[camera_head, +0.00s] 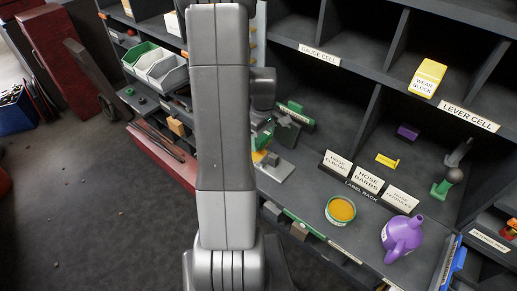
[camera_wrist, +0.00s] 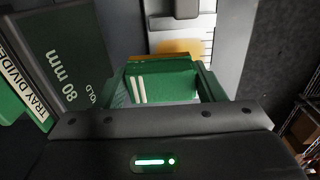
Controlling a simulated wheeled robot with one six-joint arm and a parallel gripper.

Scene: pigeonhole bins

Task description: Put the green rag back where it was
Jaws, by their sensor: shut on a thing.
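The green rag (camera_wrist: 165,85) looks like a folded green pad with two white stripes at its left side. It sits between the fingers of my gripper (camera_wrist: 160,88) in the wrist view, and my gripper is shut on it. An orange-yellow edge shows just beyond it. In the head view my arm hides most of the gripper; a bit of green (camera_head: 262,139) shows just right of the arm, over the lower shelf. I cannot tell whether the rag touches anything below.
A green box marked 80 mm (camera_wrist: 70,65) and a tray divider (camera_wrist: 25,85) stand left of my gripper. In the head view an orange-filled bowl (camera_head: 341,210) and a purple watering can (camera_head: 402,237) stand on the shelf, near the label cards (camera_head: 369,180). Upright partitions split the cells.

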